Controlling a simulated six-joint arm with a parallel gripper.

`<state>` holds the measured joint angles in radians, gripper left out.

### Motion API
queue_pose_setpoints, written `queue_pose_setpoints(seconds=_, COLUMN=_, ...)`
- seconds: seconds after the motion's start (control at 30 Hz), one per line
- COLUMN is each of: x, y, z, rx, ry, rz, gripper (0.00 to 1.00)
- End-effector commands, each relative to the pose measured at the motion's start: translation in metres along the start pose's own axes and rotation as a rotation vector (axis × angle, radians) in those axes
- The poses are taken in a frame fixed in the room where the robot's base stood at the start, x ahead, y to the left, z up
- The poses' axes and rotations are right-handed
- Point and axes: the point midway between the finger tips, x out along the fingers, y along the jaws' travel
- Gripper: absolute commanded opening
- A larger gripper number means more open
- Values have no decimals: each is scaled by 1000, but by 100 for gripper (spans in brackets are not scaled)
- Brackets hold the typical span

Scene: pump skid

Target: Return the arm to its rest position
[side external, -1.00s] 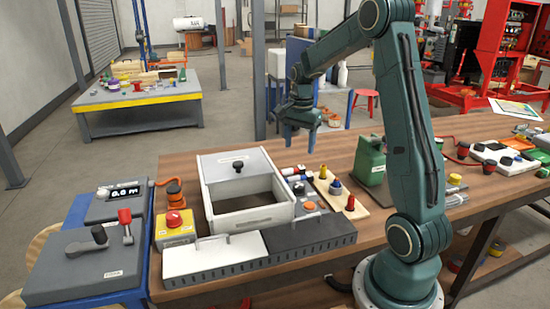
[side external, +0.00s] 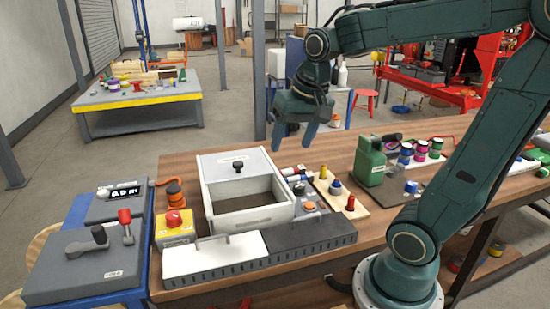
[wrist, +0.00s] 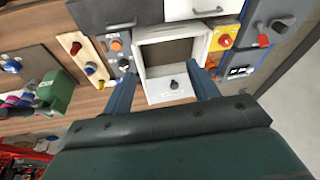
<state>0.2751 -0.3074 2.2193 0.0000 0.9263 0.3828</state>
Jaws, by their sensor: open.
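My gripper (side external: 294,134) hangs above the far part of the wooden table in the side view, right of and higher than the white open box (side external: 250,218). Its blue fingers point down, stand apart and hold nothing.
A yellow box with a red button (side external: 174,226) and a grey lever panel (side external: 85,265) stand left. Colored spools (side external: 421,150) sit behind the arm. Bare table (side external: 330,150) lies below the gripper.

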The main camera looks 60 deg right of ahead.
Motion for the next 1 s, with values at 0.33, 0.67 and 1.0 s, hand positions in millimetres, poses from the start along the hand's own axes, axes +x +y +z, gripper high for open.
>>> queue_pose_setpoints(seconds=0.33, x=-24, y=-10, z=71, rx=-376, ry=95, rz=-87, gripper=59)
queue_pose_setpoints(seconds=0.67, x=-28, y=-6, z=112, rx=-612, ry=159, rz=-138, gripper=59)
queue_pose_setpoints(seconds=1.0, x=-27, y=-6, z=117, rx=-638, ry=166, rz=-143, gripper=59)
